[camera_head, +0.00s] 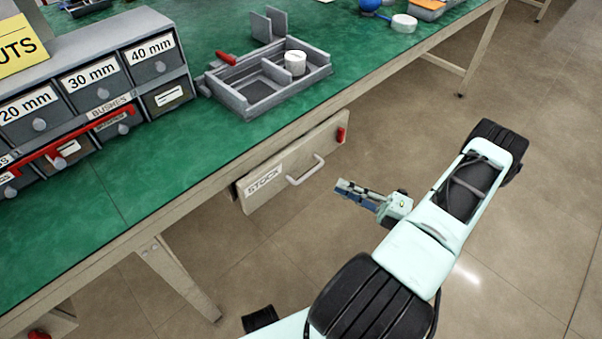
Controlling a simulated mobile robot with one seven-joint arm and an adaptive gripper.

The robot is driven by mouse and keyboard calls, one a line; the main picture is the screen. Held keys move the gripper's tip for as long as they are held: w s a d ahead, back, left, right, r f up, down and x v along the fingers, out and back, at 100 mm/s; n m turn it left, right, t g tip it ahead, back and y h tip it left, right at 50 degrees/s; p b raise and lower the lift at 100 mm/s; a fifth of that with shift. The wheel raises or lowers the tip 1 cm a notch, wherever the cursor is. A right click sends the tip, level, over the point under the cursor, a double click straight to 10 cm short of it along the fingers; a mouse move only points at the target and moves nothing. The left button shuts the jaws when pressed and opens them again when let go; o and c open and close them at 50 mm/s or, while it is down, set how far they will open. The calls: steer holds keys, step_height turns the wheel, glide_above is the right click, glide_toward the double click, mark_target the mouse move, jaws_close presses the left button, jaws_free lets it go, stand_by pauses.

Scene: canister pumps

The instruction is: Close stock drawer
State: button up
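The stock drawer (272,194) hangs under the green workbench, with a beige front, a white STOCK label (264,179) and a pale bar handle (307,170). Its front seems to stand out a little from the bench frame, with a dark gap at its left end; how far it is out is hard to tell. A small red part (341,134) sits at the front's right end. My gripper (340,187) is in front of the drawer, right of the handle and apart from it in the picture. Nothing shows in it; its finger opening is unclear.
The green bench top (185,150) carries a grey drawer cabinet (105,85) at left and a grey divided tray (240,100) with a white cylinder (295,62). A bench leg (180,280) stands below at left. The floor to the right is clear.

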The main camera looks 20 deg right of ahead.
mark_target(310, 172)
steer(key=x, duration=1)
steer(key=shift+w+a+r, duration=0.15)
steer(key=shift+w+a, duration=0.05)
steer(key=shift+a, duration=0.05)
steer(key=shift+c, duration=0.7)
jaws_close()
